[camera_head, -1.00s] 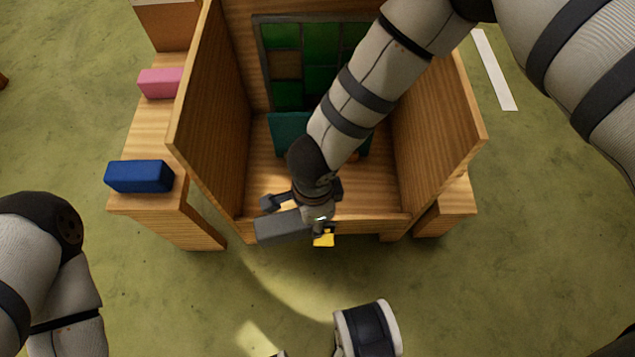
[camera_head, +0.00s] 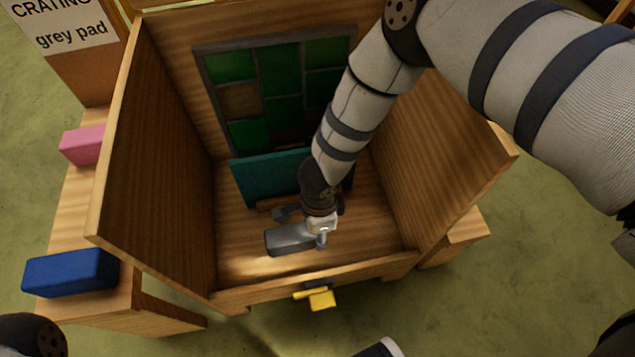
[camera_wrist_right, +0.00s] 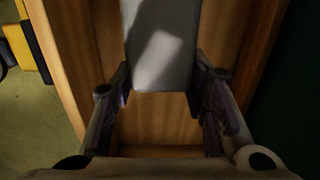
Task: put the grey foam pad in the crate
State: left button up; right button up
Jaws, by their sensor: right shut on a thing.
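The grey foam pad (camera_head: 290,238) is a plain grey block, held between the fingers of my right gripper (camera_head: 306,226). In the right wrist view the pad (camera_wrist_right: 162,45) sits between the two fingers (camera_wrist_right: 162,78). The crate (camera_head: 165,165) is a wooden box with high sides and a low front lip. The pad is inside its outline, just behind the lip and over the floor. I cannot tell whether it touches the floor. My left gripper is out of view.
A dark frame with green panes (camera_head: 280,85) leans at the crate's back, with a teal pad (camera_head: 265,175) before it. A blue block (camera_head: 70,272) and a pink block (camera_head: 82,145) lie on the left ledge. A yellow-and-black item (camera_head: 320,298) is at the front lip.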

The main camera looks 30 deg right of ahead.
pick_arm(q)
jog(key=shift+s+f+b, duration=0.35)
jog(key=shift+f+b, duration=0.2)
pick_arm(e)
jog(key=f, duration=0.4)
jog(key=shift+w+d, duration=0.2)
jog(key=shift+d, duration=0.15)
jog(key=shift+f, duration=0.2)
jog(key=o, duration=1.1)
pick_arm(q)
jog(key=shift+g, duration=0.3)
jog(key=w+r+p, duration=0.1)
jog(key=p, duration=0.1)
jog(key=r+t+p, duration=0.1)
jog(key=p, duration=0.1)
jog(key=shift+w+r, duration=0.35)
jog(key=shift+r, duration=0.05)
pick_arm(e)
notch_tip(320, 180, up, 12)
jog(key=shift+r, duration=0.2)
